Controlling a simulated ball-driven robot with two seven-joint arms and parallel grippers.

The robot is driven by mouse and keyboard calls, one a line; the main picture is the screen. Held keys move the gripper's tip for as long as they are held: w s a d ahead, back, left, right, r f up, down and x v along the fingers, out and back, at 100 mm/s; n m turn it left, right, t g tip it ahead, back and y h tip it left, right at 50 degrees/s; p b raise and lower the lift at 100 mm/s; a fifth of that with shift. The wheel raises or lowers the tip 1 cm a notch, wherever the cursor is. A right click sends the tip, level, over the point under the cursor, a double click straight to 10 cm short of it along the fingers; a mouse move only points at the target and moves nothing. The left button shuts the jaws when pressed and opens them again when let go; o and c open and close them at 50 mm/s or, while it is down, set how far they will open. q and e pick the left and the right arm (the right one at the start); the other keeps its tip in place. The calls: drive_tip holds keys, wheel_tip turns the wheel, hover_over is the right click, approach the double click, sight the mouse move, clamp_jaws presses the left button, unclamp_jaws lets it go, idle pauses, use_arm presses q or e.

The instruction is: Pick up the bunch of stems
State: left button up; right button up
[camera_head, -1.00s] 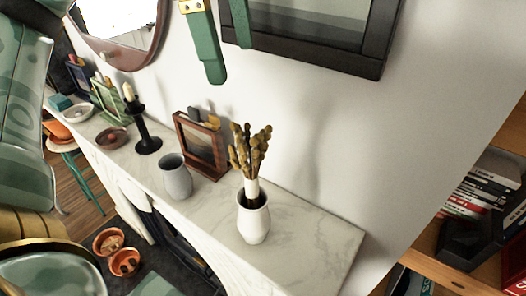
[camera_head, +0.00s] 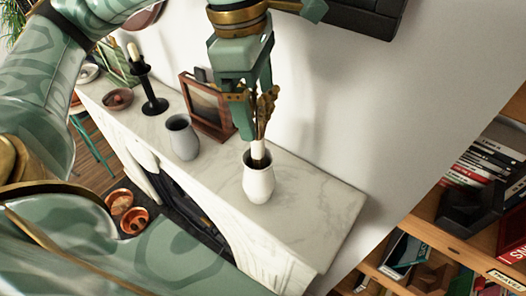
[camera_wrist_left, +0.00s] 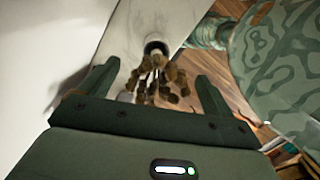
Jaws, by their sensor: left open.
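The bunch of stems (camera_head: 266,112), brown with dried heads and a white wrap low down, stands in a white vase (camera_head: 258,182) on the marble mantel. My left gripper (camera_head: 253,118) is open and comes down from above over the stems, its fingers hiding part of them. In the left wrist view the stem heads (camera_wrist_left: 162,80) lie between the two spread fingers of the left gripper (camera_wrist_left: 152,85), and the dark vase mouth (camera_wrist_left: 156,48) shows beyond. I cannot tell whether a finger touches the stems. My right gripper is not in view.
A grey cup (camera_head: 183,138), a brown picture frame (camera_head: 207,104) and a black candle holder (camera_head: 152,92) stand left of the vase on the mantel (camera_head: 310,207). The mantel's right end is clear. A wooden bookshelf (camera_head: 440,232) is at the right.

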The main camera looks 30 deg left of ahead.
use_arm(q)
drive_tip(key=c, duration=1.3)
